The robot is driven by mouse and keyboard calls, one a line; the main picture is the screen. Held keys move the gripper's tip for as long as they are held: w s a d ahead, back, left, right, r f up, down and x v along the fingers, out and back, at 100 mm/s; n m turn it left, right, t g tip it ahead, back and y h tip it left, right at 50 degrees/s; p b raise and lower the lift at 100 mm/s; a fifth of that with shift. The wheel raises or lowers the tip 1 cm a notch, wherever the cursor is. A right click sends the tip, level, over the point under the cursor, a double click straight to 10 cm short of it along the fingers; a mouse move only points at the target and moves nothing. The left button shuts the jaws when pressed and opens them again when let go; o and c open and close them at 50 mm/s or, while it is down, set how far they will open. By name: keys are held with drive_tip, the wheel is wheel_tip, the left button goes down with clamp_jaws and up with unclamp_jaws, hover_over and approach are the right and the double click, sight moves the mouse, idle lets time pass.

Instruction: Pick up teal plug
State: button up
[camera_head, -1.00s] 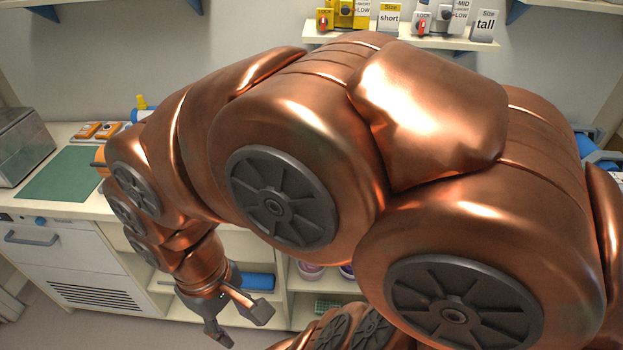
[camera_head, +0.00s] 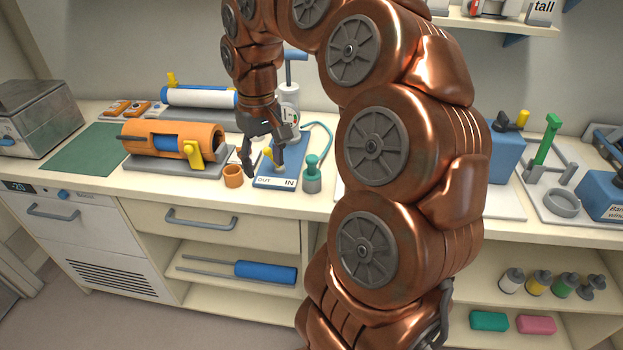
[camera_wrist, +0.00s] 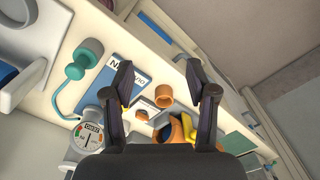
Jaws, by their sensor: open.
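The teal plug (camera_head: 312,163) has a round knob and stands at the front of the counter, in or on a grey-teal cup (camera_head: 312,184). A teal hose (camera_head: 329,139) curves down towards it. In the wrist view the plug (camera_wrist: 75,70) shows at the left, outside the span of my fingers. In the wrist view the open fingers of my gripper (camera_wrist: 160,80) frame the pad's edge and a small orange cup (camera_wrist: 163,95).
The orange cup (camera_head: 233,177) stands left of the pad. An orange cylinder (camera_head: 190,137) on a grey base lies further left. Blue blocks (camera_head: 501,150) and a grey ring (camera_head: 562,203) are at the right. The green mat (camera_head: 88,149) is bare.

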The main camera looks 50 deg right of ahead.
sight(312, 157)
drive_tip(key=d+f+m, duration=0.1)
drive_tip(key=d, duration=0.4)
drive_tip(key=w+d+f+m+b, duration=0.1)
drive_tip(key=d+f, duration=0.1)
drive_tip(key=d, duration=0.3)
drive_tip(key=d+f+m+b, duration=0.1)
drive_tip(key=d, duration=0.4)
drive_tip(key=shift+w+d+f, duration=0.2)
drive_tip(key=shift+w, duration=0.05)
drive_tip(key=shift+d+f+m, duration=0.15)
drive_tip(key=shift+f+m, duration=0.15)
drive_tip(key=shift+f, duration=0.95)
drive_tip(key=shift+w+d+f+p, duration=0.1)
drive_tip(key=shift+f+p, duration=0.2)
drive_tip(key=shift+f, duration=0.55)
drive_tip(key=shift+w+d+f+p, duration=0.15)
drive_tip(key=shift+f+p, duration=0.2)
drive_tip(key=shift+f, duration=0.5)
drive_tip(key=shift+w+d+f+p, duration=0.1)
drive_tip(key=shift+f+p, duration=0.2)
drive_tip(key=shift+f, duration=0.55)
drive_tip(key=shift+s, duration=0.1)
clamp_jaws()
drive_tip(key=shift+r, duration=0.15)
